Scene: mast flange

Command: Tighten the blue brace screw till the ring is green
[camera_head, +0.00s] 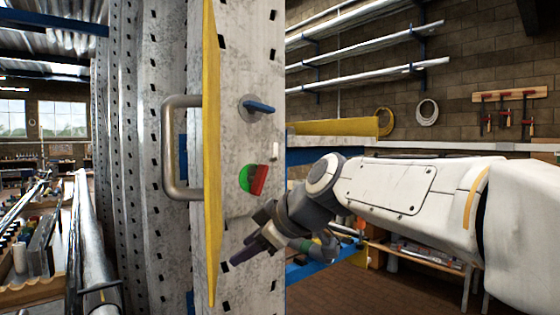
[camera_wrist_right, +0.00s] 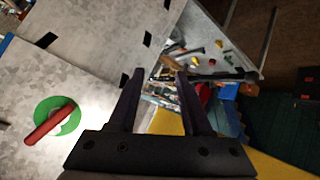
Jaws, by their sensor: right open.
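The blue brace screw (camera_head: 260,105) has a flat blue lever and sits on the grey perforated flange plate, right of the yellow edge. The ring (camera_head: 246,108) around its base looks grey. Below it, a red-levered screw (camera_head: 259,181) has a green ring (camera_head: 245,178). That red lever (camera_wrist_right: 47,127) and green ring (camera_wrist_right: 68,112) also show at left in the right wrist view. My right gripper (camera_head: 246,248) is below both screws, touching neither. In its wrist view its two dark fingers (camera_wrist_right: 160,72) are apart with nothing between them. My left gripper is out of view.
A bent metal handle (camera_head: 168,148) stands left of the yellow edge strip (camera_head: 211,140). Long pipes (camera_head: 88,235) lie at the left. A cluttered workbench shelf (camera_head: 425,255) stands behind my right arm. The plate face around the blue screw is clear.

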